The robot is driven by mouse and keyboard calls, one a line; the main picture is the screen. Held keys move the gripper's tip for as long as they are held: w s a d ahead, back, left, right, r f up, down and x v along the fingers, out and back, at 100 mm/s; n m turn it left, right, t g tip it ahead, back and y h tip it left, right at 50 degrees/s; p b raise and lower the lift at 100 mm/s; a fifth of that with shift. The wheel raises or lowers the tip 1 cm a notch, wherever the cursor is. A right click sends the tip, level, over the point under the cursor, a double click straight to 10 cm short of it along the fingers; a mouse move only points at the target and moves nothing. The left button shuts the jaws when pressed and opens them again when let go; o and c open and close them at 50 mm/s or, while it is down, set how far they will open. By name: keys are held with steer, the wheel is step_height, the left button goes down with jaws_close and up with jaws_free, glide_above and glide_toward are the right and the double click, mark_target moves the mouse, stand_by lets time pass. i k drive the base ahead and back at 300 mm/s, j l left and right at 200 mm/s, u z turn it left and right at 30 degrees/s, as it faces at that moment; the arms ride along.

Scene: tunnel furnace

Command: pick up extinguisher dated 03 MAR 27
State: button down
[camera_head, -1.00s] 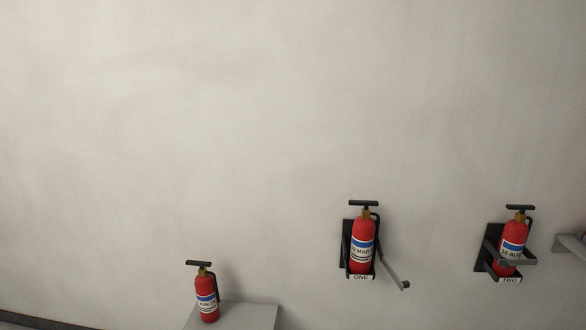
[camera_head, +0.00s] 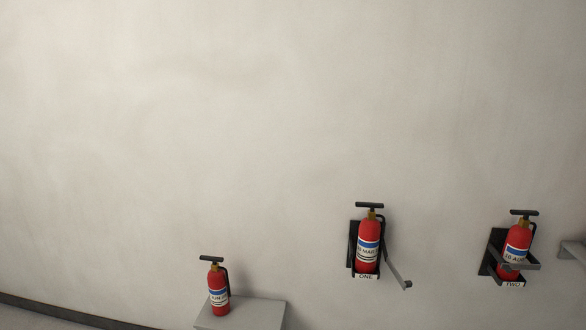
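Three red extinguishers with black handles and blue-and-white labels show in the head view. One extinguisher (camera_head: 368,246) sits upright in a black wall bracket marked ONE; its label seems to read MAR, with the rest too small to be sure of. The bracket's arm (camera_head: 400,269) is swung out to the right. A second extinguisher (camera_head: 517,246) is in a bracket marked TWO, its label seeming to read AUG, with a grey arm across its front. A third extinguisher (camera_head: 218,288) stands on a grey shelf; its date is too small to read. My gripper is not in view.
The grey shelf (camera_head: 256,313) at the bottom left juts from a plain pale wall (camera_head: 250,120). Part of another grey shelf or fixture (camera_head: 573,250) shows at the right edge. A dark strip (camera_head: 50,309) runs along the wall's foot at lower left.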

mark_target(370, 228)
steer(key=i+l+u, duration=0.1)
steer(key=i, duration=0.4)
steer(key=i+l, duration=0.25)
steer(key=i, duration=0.25)
steer(key=i+l+u, duration=0.15)
steer(key=i, duration=0.35)
